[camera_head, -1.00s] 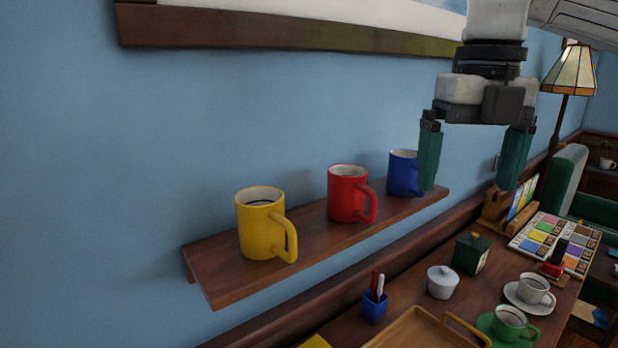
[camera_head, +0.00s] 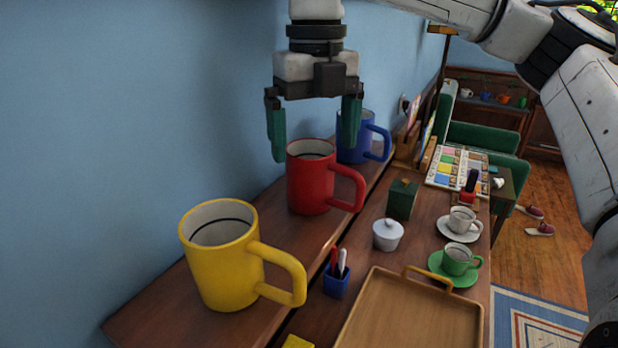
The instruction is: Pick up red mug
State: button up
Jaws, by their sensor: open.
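The red mug (camera_head: 310,186) stands upright on a narrow wooden wall shelf (camera_head: 165,318), with its handle to the right. It is between a yellow mug (camera_head: 222,268) in front and a blue mug (camera_head: 352,150) behind. My gripper (camera_head: 314,140) points down with its green fingers spread and nothing between them. In the picture the fingertips straddle the upper part of the red mug, and the right finger overlaps the blue mug. I cannot tell the exact depth or whether a finger touches a mug.
Below the shelf, a table holds a wooden tray (camera_head: 378,335), a blue pen cup (camera_head: 336,282), a white lidded bowl (camera_head: 388,234), a dark green box (camera_head: 402,200) and a green cup (camera_head: 458,260). The blue wall (camera_head: 130,120) borders the shelf on the left.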

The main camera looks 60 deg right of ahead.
aim_at(312, 173)
jog(key=shift+w+f+p, duration=0.2)
jog(key=shift+f+p, duration=0.5)
jog(key=shift+f, duration=2.5)
jog(key=c, duration=1.2)
